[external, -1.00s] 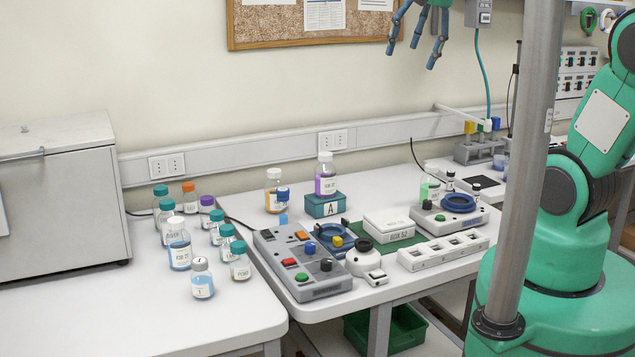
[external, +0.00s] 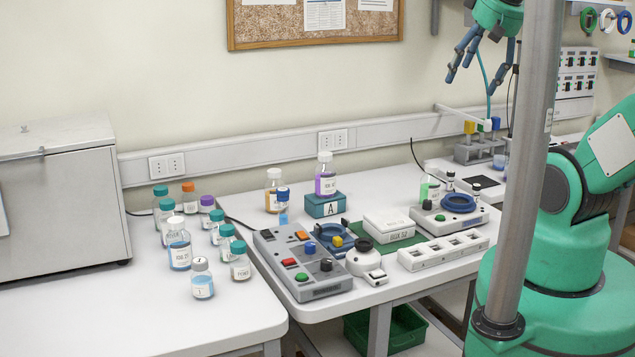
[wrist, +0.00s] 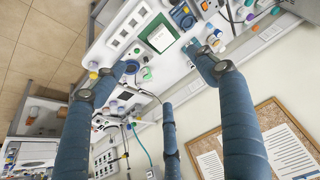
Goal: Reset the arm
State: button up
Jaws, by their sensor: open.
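My gripper (external: 481,65) is at the top right of the external view, raised above the back of the workbench and in front of the wall. Its blue fingers point down, are spread open and hold nothing. In the wrist view, the fingers of my gripper (wrist: 160,75) reach in from the lower edge, wide apart, with only the bench and wall beyond them. My green arm (external: 605,150) stands at the right, partly hidden by a grey pole.
The grey pole (external: 528,150) stands in front of my arm. The right bench holds a grey button device (external: 318,290), a teal block (external: 325,205) under a purple bottle (external: 325,180), and a white slotted rack (external: 443,251). Several bottles stand on the left bench (external: 90,310). A corkboard (external: 300,35) hangs behind.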

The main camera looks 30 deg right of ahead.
notch_tip(320, 180, down, 14)
jog(key=b, duration=1.3)
jog(key=shift+r+b, duration=0.15)
jog(key=shift+b, duration=0.2)
